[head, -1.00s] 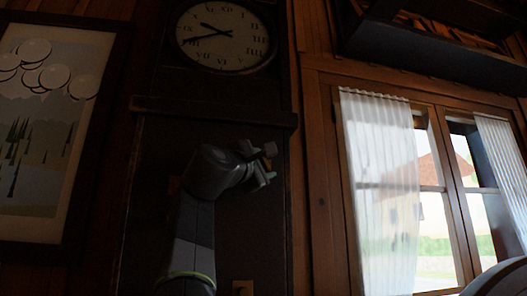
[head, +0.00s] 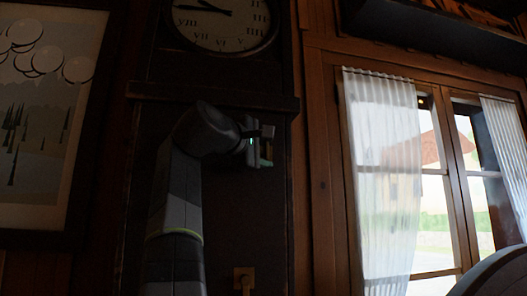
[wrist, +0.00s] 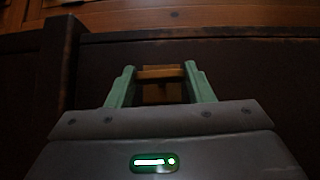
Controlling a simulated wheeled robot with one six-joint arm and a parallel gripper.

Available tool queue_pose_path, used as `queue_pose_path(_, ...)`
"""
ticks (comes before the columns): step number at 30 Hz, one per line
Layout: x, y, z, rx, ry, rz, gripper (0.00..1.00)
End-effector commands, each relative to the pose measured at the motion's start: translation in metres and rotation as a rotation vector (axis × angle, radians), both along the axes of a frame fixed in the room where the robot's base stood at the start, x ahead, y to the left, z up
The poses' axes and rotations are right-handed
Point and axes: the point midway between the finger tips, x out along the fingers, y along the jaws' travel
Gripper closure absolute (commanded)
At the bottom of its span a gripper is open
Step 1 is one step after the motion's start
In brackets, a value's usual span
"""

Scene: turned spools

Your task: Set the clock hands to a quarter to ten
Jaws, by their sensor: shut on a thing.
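The clock dial (head: 243,36) is at the top of the head view, its upper part cut off. A long dark hand (head: 190,8) points left to about the IX. A shorter hand (head: 217,5) points up and left; its tip is near the frame's top edge. My gripper (head: 264,150) is at the dark case front below the dial. In the wrist view its green fingers (wrist: 158,84) are shut on a small wooden spool (wrist: 160,73), one on each side. Part of the spool is hidden behind the gripper body.
A second wooden piece (head: 243,276) sits lower on the dark clock case (head: 225,215). A ledge (head: 215,97) crosses the case above my gripper. A framed picture (head: 45,120) hangs at left, and a curtained window (head: 420,180) is at right.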

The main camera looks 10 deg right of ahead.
Motion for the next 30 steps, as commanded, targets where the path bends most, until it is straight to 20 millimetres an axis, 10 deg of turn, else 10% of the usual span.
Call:
queue_pose_path(8,0.0,0.0,0.0,0.0,0.0,0.001,0.76)
queue_pose_path(9,0.0,0.0,0.0,-0.001,0.001,0.001,0.49)
queue_pose_path(12,0.0,0.0,0.0,-0.001,0.001,0.001,0.31)
queue_pose_path(30,-0.026,0.026,-0.003,-0.001,0.001,0.006,0.31)
